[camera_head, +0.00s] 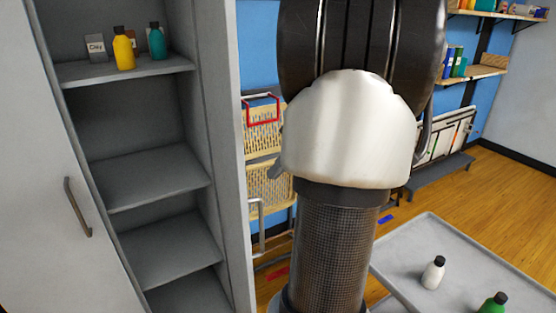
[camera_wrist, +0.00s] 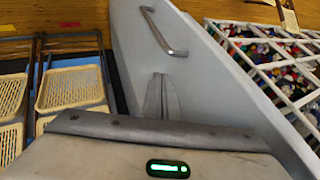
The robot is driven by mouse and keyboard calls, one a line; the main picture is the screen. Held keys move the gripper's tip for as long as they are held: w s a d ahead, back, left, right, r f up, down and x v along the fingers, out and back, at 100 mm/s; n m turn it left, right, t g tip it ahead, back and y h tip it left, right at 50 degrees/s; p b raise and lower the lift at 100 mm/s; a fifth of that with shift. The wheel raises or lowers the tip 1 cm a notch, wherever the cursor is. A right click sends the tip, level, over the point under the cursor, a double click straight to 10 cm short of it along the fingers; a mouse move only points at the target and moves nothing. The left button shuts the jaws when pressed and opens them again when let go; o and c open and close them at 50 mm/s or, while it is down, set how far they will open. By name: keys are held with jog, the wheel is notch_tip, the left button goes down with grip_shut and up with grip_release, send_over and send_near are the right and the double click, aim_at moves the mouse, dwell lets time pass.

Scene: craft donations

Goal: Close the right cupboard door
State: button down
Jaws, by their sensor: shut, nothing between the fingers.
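In the wrist view a pale grey door panel (camera_wrist: 205,75) with a metal bar handle (camera_wrist: 165,32) stands in front of my gripper; it looks like the right cupboard door. My gripper (camera_wrist: 162,78) is shut and empty, its fingers close to the panel below the handle. I cannot tell whether they touch it. In the head view the cupboard's right bay stands open, showing grey shelves (camera_head: 150,178). The left door (camera_head: 35,150) has its own handle (camera_head: 77,207) and looks shut. A pale upright panel (camera_head: 222,130) edges the open bay. My arm hides my gripper there.
A yellow bottle (camera_head: 124,52) and a teal bottle (camera_head: 156,42) stand on the upper shelf. A grey table (camera_head: 430,235) with bottles stands at lower right. Beige baskets (camera_wrist: 70,88) lie left in the wrist view, a white grid (camera_wrist: 262,60) over colourful items right.

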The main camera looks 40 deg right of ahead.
aim_at(238, 206)
jog(key=w+a+f+p, duration=0.1)
jog(key=w+a+f, duration=0.3)
jog(key=a, duration=0.1)
jog(key=shift+w+a, duration=0.1)
jog(key=shift+a, duration=0.05)
dwell(0.3)
